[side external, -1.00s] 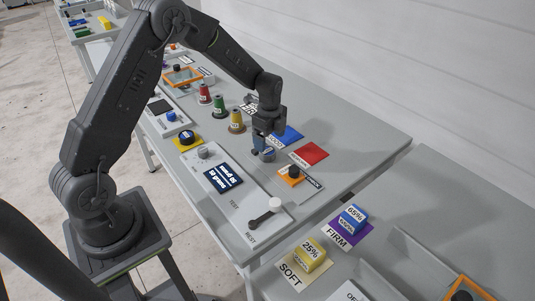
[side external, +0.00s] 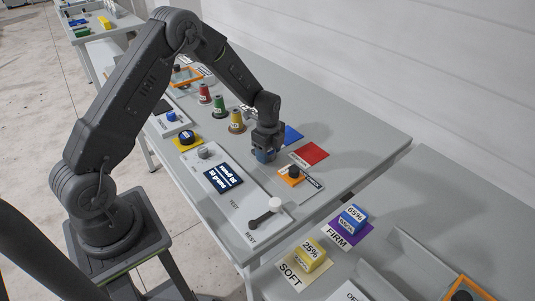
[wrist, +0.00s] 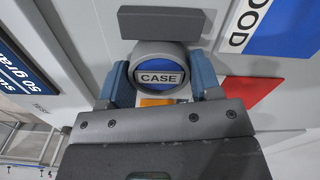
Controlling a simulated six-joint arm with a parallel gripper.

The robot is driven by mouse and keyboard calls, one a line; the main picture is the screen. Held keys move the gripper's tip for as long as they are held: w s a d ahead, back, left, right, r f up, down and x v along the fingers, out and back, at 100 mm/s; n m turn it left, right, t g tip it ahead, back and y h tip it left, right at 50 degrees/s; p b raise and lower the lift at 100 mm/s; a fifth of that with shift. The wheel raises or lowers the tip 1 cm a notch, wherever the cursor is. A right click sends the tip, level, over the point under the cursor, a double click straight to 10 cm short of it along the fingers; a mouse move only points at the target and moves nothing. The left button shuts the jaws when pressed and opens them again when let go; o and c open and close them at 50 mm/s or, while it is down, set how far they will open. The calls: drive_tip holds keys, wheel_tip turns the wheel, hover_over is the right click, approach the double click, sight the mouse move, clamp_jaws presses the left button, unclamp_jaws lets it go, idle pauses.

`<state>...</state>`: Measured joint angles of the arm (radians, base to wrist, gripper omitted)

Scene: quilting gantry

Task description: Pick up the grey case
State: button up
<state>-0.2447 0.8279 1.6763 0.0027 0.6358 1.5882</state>
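The grey case (wrist: 160,52) is a round grey piece with a blue top and a white "CASE" label. In the wrist view it sits between the two blue fingertips of my gripper (wrist: 161,80). In the side view my gripper (side external: 265,154) is low over the table and hides most of the case. The fingers look open, one on each side of the case. Whether they touch its sides is hard to tell.
A blue square (side external: 292,135) and a red square (side external: 309,153) lie flat near my gripper. An orange piece with a dark knob (side external: 293,174) is close at its right. Green (side external: 219,105) and yellow (side external: 236,121) spools stand to its left.

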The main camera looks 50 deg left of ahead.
drive_tip(key=c, duration=0.5)
drive_tip(key=shift+o, duration=0.2)
